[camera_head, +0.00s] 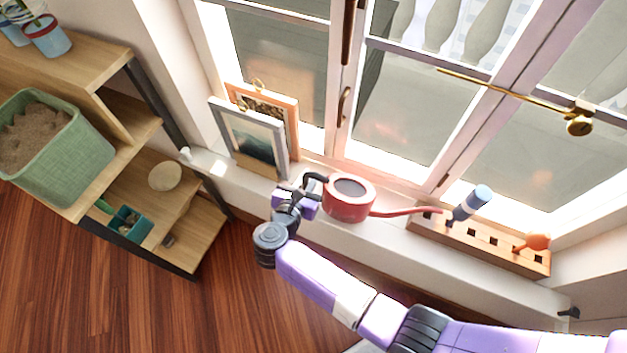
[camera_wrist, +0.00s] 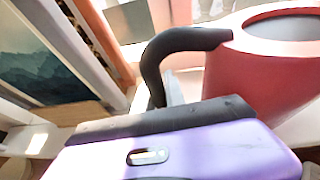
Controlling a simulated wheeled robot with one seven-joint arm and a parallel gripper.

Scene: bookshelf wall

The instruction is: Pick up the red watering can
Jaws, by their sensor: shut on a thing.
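The red watering can (camera_head: 348,205) is at the window sill, upright, with its thin red spout pointing right and its black handle on the left. I cannot tell whether its base touches the sill. My gripper (camera_head: 309,192) is at the can's left side, shut on the black handle. In the wrist view the red can body (camera_wrist: 262,75) fills the upper right, and the black handle (camera_wrist: 178,48) curves down behind my purple gripper. The fingertips are hidden there.
Two framed pictures (camera_head: 248,140) lean by the window, left of the can. A wooden shelf (camera_head: 190,235) with a green basket (camera_head: 62,160) stands at left.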

